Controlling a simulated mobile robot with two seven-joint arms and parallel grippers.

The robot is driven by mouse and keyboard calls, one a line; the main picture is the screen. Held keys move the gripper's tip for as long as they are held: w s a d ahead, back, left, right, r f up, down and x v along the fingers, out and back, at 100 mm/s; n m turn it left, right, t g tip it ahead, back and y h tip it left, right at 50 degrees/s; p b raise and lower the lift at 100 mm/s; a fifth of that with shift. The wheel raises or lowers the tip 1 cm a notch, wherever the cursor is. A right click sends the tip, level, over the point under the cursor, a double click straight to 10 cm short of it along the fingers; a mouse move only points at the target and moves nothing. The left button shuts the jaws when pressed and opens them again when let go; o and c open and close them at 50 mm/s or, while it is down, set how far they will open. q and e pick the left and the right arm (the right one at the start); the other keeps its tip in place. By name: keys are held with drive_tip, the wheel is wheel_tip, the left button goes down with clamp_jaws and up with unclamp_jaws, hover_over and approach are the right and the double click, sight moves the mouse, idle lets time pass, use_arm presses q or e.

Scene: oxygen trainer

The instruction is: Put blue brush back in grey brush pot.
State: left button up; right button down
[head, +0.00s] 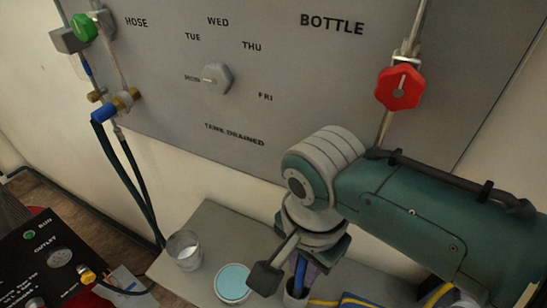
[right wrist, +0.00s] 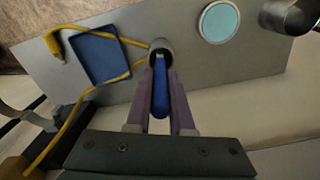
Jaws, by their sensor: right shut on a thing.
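My right gripper (head: 303,268) points down at the shelf and is shut on the blue brush. The blue brush (head: 300,272) shows as a narrow blue handle, and in the right wrist view (right wrist: 161,92) it lies between the two purple fingers. The grey brush pot (head: 294,299) stands directly below the gripper, partly cut off by the picture's bottom edge. In the right wrist view the pot's round mouth (right wrist: 161,45) is just beyond the fingertips, in line with the brush's far end. I cannot tell whether that end is inside the pot. My left gripper is not in view.
A light-blue round dish (head: 233,283) and a metal cup (head: 184,250) stand left of the pot on the grey shelf (head: 215,225). A blue tray (right wrist: 102,57) and a yellow cable (right wrist: 100,30) lie beside the pot. The panel with a red knob (head: 400,88) rises behind.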

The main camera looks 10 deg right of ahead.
drive_tip(key=c, duration=0.7)
unclamp_jaws()
drive_tip(key=shift+w+d, duration=0.15)
drive_tip(key=shift+r, duration=0.1)
drive_tip(key=shift+r, duration=0.3)
wheel_tip(320, 180, up, 9)
drive_tip(key=p, duration=0.3)
drive_tip(key=shift+f, duration=0.15)
drive_tip(key=shift+r, duration=0.25)
drive_tip(key=shift+s, duration=0.25)
